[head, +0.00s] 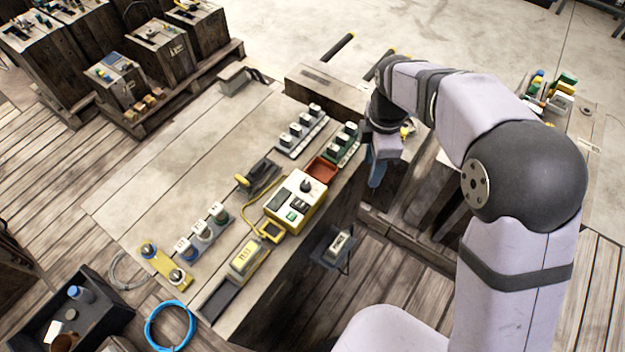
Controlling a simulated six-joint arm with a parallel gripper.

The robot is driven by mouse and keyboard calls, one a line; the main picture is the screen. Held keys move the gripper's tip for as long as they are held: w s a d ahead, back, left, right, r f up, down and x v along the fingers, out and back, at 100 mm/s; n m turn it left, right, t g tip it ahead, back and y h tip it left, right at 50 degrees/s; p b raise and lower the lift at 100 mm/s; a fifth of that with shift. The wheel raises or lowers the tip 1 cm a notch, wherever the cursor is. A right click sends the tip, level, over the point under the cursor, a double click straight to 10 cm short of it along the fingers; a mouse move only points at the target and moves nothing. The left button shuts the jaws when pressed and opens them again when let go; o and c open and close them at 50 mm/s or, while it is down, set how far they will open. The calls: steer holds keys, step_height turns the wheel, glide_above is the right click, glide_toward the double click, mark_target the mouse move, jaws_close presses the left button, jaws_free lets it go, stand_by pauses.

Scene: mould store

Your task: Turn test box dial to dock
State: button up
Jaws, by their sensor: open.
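The test box (313,209) is a yellow case with a pale top panel, near the right edge of the wooden workbench. A dark dial (306,185) sits on its top, with a dark window and a green patch beside it. The dial's pointer and markings are too small to read. My gripper (376,180) points down to the right of the test box, beyond the bench edge and apart from the box. It is open, and I see nothing held in it. Its fingers overlap from this angle.
A grey switch strip (301,131) stands behind. A yellow cable runs left of the box. A small labelled block (338,244) sits off the bench's right side.

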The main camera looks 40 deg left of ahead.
mark_target(305, 184)
steer(key=s+a+f+n, duration=0.1)
steer(key=s+a+n, duration=0.1)
steer(key=a+n, duration=0.1)
steer(key=s+a+f+n, duration=0.1)
steer(key=s+a+n, duration=0.1)
steer(key=a, duration=0.4)
steer(key=s+a+f+n, duration=0.1)
steer(key=s+a+n, duration=0.1)
steer(key=a+n, duration=0.3)
steer(key=shift+s+a+f+b, duration=0.2)
steer(key=shift+b, duration=0.1)
steer(key=shift+f+p, duration=0.9)
steer(key=shift+f, duration=2.75)
jaws_close()
